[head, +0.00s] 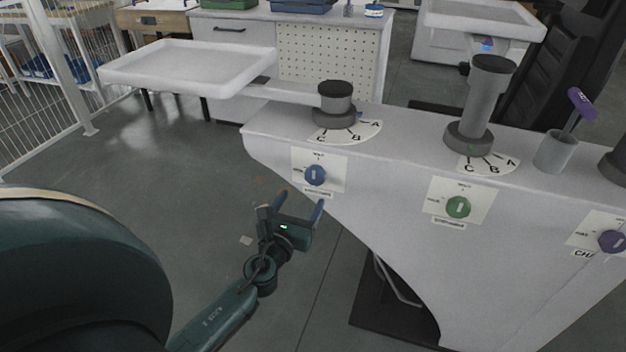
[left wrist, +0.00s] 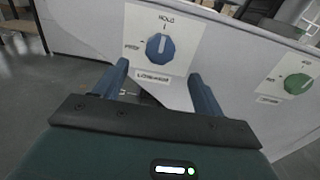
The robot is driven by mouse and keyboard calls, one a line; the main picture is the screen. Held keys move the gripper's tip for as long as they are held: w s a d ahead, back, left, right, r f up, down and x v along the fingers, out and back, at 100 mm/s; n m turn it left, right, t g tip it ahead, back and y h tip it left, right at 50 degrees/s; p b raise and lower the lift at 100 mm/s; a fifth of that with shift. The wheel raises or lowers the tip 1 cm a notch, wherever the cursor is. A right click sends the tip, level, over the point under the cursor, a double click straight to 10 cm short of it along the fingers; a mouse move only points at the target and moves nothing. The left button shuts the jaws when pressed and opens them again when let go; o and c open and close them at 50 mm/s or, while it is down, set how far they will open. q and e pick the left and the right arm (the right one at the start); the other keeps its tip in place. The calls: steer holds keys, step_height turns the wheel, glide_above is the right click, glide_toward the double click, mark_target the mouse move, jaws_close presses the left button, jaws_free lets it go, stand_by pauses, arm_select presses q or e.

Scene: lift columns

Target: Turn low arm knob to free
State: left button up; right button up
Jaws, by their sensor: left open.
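The blue knob (head: 316,175) sits on a white plate at the left end of the grey bench front, below the shortest column. It also shows in the left wrist view (left wrist: 160,47), with HOLD printed above it and a word, probably FREE, at its left. Its pale pointer mark seems to point up toward HOLD. The name label under it is too blurred to read surely. My left gripper (head: 300,203) is open and empty, below and in front of the blue knob, apart from it. Its two blue fingers (left wrist: 158,75) point toward the plate. My right gripper is not in view.
A green knob (head: 458,207) and a purple knob (head: 612,241) sit further right on the same front. A white tray (head: 188,66) reaches left from the short column (head: 336,97). A taller column (head: 485,95) stands right of it. The floor at left is clear.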

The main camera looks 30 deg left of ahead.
mark_target(314, 179)
arm_select(q)
steer(key=x, duration=0.9)
steer(key=shift+w, duration=0.15)
steer(key=shift+c, duration=0.3)
steer(key=c, duration=0.9)
